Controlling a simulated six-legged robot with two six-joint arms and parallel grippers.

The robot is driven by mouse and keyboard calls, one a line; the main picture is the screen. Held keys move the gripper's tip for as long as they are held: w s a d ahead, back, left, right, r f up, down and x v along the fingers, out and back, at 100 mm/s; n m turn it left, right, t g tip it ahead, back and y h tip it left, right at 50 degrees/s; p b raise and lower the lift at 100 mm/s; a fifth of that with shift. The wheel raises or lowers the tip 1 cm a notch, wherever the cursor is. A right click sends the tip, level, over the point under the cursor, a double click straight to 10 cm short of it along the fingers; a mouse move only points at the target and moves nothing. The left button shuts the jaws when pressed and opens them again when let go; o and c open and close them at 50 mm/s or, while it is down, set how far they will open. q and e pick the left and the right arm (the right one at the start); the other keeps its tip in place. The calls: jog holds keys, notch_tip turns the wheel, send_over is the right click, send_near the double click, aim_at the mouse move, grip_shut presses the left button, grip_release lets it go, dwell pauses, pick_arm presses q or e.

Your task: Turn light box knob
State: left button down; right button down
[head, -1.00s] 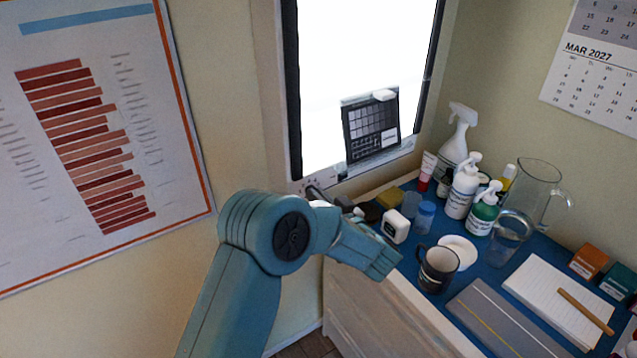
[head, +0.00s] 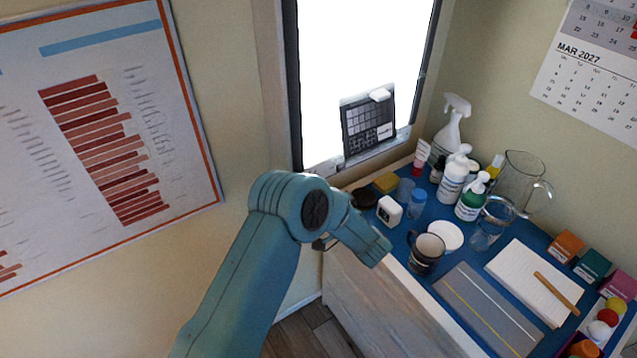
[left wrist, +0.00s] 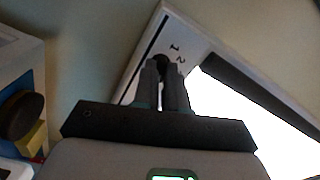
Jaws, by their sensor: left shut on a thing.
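The light box (head: 380,156) is mounted on the wall with its panel glowing white; its frame also shows in the left wrist view (left wrist: 195,40). In that view the dark round knob (left wrist: 162,60) sits on the frame, beside the printed marks 1 and 2. My left gripper (left wrist: 163,75) is shut on the knob, its two grey fingers on either side of it. I cannot read the knob's angle. In the head view my own left arm hides the knob and the fingertips. My right gripper is in neither view.
Below the light box, a blue-topped cabinet (head: 408,240) holds a white timer (head: 389,211), a dark mug (head: 426,253), bottles (head: 453,178), a jug (head: 519,182) and a notebook (head: 535,282). A chart (head: 110,150) hangs at left.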

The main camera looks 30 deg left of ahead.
pick_arm(q)
jog(key=shift+f+m+p, duration=0.1)
jog(key=shift+m+p, duration=0.3)
jog(key=shift+m, duration=0.5)
jog(key=c, duration=1.2)
grip_release()
jog(key=shift+d, duration=0.1)
jog(key=b+v, duration=0.3)
jog(key=v, duration=1.3)
jog(key=shift+s+d, duration=0.1)
jog(key=shift+s, duration=0.05)
